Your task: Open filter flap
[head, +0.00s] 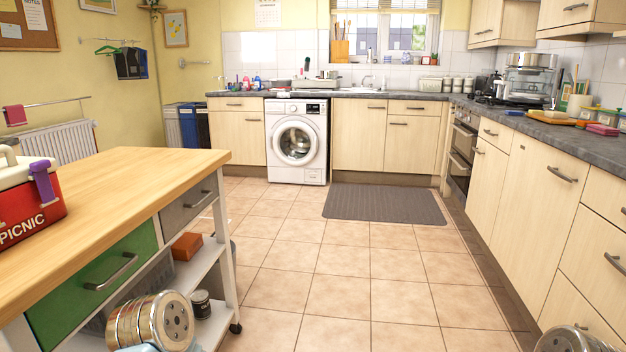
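The white washing machine (296,141) stands at the far side of the room, under the grey worktop. Its round door (295,143) looks shut. The lower front panel (297,175) is small in view, and I cannot make out a filter flap or whether one is open. Metal parts of my own arms show at the bottom left and bottom right corners. No gripper fingers show, and both arms are far from the machine.
Tiled floor (290,255) lies open between me and the machine. A dark mat (384,203) lies right of it. A wooden-topped trolley (115,205) with a green drawer (95,285) stands close on the left. Cabinets (520,190) line the right side.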

